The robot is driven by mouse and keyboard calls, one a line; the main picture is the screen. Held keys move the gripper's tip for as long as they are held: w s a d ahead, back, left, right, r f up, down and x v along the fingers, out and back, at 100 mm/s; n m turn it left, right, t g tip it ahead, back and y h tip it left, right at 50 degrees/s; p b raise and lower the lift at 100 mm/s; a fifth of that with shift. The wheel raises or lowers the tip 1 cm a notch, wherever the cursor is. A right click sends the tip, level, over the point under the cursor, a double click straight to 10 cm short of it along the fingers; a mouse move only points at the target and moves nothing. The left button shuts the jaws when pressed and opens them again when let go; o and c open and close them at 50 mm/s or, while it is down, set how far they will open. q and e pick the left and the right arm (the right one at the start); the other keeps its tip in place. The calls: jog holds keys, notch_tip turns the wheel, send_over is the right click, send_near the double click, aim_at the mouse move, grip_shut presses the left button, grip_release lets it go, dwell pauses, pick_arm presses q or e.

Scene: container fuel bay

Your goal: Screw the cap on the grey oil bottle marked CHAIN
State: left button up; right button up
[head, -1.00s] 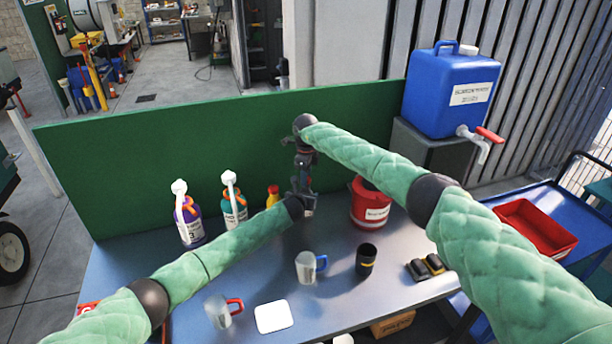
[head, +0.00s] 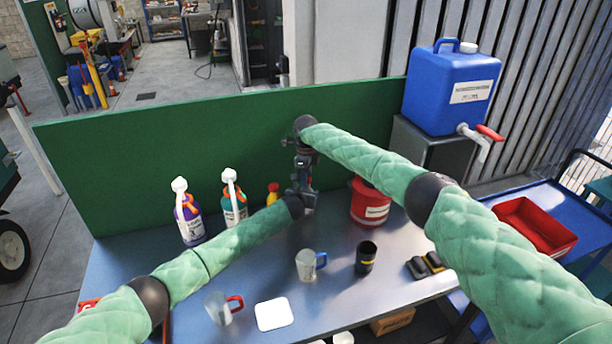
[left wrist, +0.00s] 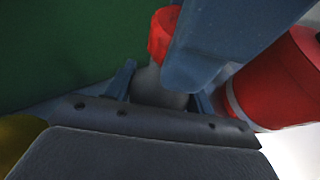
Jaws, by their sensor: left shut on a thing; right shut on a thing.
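The grey bottle (left wrist: 155,88) stands between the blue-grey fingers of my left gripper (left wrist: 162,95), which is shut on it. No CHAIN marking is readable. A red cap (left wrist: 160,35) is at the bottle's neck; I cannot tell how it is seated. A large blue-grey part of my right gripper (left wrist: 215,45) covers the cap's right side, and that gripper is shut on the cap. In the head view, my right gripper (head: 306,188) points down just above my left gripper (head: 309,207), and the bottle and cap are hidden there.
A red bucket (head: 369,208) stands right of the grippers. A small yellow bottle (head: 272,197), a teal spray bottle (head: 233,210) and a purple one (head: 188,222) stand to the left. Two mugs, a black cup (head: 366,257) and a white pad (head: 274,314) occupy the front.

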jog(key=m, duration=0.6)
jog(key=shift+m, duration=0.3)
jog(key=m, duration=0.5)
jog(key=shift+s+f, duration=0.1)
jog(key=m, duration=1.1)
jog(key=shift+s, duration=0.1)
jog(key=m, duration=0.5)
jog(key=shift+m, duration=0.4)
jog(key=m, duration=0.4)
jog(key=shift+s+f, duration=0.1)
jog(key=m, duration=0.8)
jog(key=shift+a+m, duration=0.15)
jog(key=shift+m, duration=0.15)
